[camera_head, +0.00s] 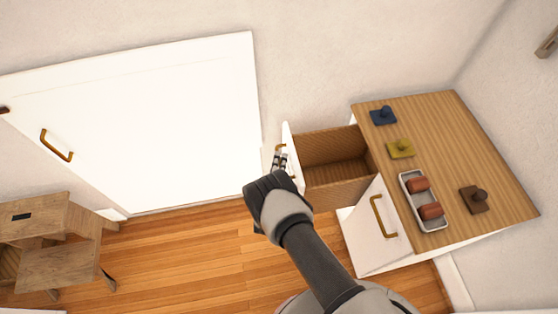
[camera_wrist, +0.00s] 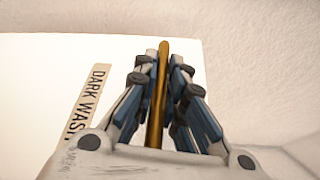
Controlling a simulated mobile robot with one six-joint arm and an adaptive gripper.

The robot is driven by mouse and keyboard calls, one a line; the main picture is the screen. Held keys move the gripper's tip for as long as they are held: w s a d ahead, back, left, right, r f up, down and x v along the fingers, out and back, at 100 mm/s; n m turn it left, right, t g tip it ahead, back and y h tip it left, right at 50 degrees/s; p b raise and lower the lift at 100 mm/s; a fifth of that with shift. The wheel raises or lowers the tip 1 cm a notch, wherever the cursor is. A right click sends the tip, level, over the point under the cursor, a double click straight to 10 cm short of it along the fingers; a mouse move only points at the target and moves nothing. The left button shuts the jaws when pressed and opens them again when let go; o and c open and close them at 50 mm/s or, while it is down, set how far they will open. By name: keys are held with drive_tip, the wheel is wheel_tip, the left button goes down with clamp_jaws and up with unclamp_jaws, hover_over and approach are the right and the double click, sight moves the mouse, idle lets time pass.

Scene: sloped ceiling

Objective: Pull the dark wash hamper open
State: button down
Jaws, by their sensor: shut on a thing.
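The dark wash hamper (camera_head: 338,184) is a wooden, drawer-like box with a white front, standing pulled out from the cabinet. Its inside shows empty in the head view. In the wrist view its white front (camera_wrist: 40,80) carries a label reading "DARK WAS", the rest hidden by my gripper. My gripper (camera_head: 280,160) is at this front, shut on the brass handle (camera_wrist: 155,110), which runs between the fingers. The handle's top also shows in the head view (camera_head: 281,147).
The wood-topped cabinet (camera_head: 500,195) bears a tray (camera_head: 443,227) with two reddish-brown items and several knobbed blocks. A second white front (camera_head: 366,240) with a brass handle is beside the hamper. A white door (camera_head: 150,120) and a wooden stool (camera_head: 60,265) are left. Floor between is clear.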

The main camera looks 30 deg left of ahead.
drive_tip(key=shift+s+a, duration=0.1)
idle(0.3)
drive_tip(key=c, duration=1.9)
unclamp_jaws()
drive_tip(key=shift+s, duration=0.1)
drive_tip(key=v, duration=1.2)
